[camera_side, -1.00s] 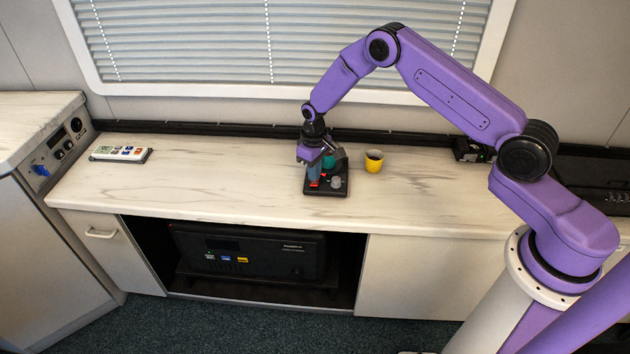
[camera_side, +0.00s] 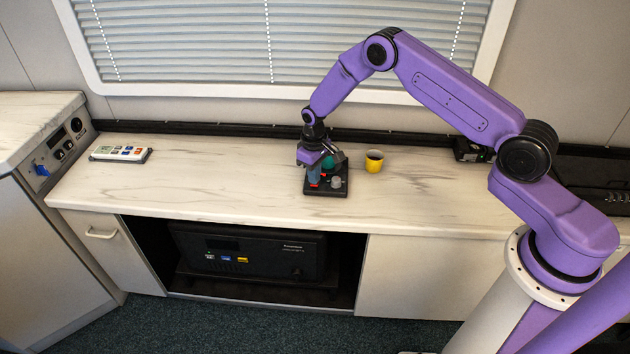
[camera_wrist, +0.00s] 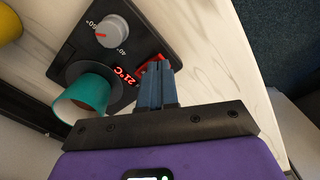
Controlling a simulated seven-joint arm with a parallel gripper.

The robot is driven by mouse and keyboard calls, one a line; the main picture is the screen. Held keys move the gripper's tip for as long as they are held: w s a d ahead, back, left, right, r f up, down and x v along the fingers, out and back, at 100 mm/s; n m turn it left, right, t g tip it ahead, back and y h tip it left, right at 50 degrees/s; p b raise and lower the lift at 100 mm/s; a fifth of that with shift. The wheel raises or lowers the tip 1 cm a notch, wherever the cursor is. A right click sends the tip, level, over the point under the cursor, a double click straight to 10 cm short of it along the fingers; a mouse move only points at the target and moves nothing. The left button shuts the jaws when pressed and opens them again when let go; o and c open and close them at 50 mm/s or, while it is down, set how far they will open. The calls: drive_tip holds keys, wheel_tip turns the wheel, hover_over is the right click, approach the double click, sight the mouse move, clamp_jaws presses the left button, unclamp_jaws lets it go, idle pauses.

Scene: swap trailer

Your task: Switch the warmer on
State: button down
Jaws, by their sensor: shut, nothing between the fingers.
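The warmer (camera_wrist: 72,52) is a black unit on the counter, with a grey dial (camera_wrist: 112,38), a lit red display (camera_wrist: 123,77) reading about 21°C and a red switch (camera_wrist: 143,68). A teal cup (camera_wrist: 90,92) stands on its round plate. In the side view the warmer (camera_side: 326,192) is partly covered by my gripper (camera_side: 314,181). In the wrist view my gripper's blue fingers (camera_wrist: 154,76) are shut together and empty. Their tips are at the red switch and hide part of it. I cannot tell whether they touch it, or the switch's position.
A yellow cup (camera_side: 374,162) stands just right of the warmer. A pale device with coloured buttons (camera_side: 120,154) lies at the counter's left end. A black unit (camera_side: 248,252) sits in the open bay below.

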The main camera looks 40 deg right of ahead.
drive_tip(key=shift+f, duration=0.4)
drive_tip(key=shift+r, duration=3.55)
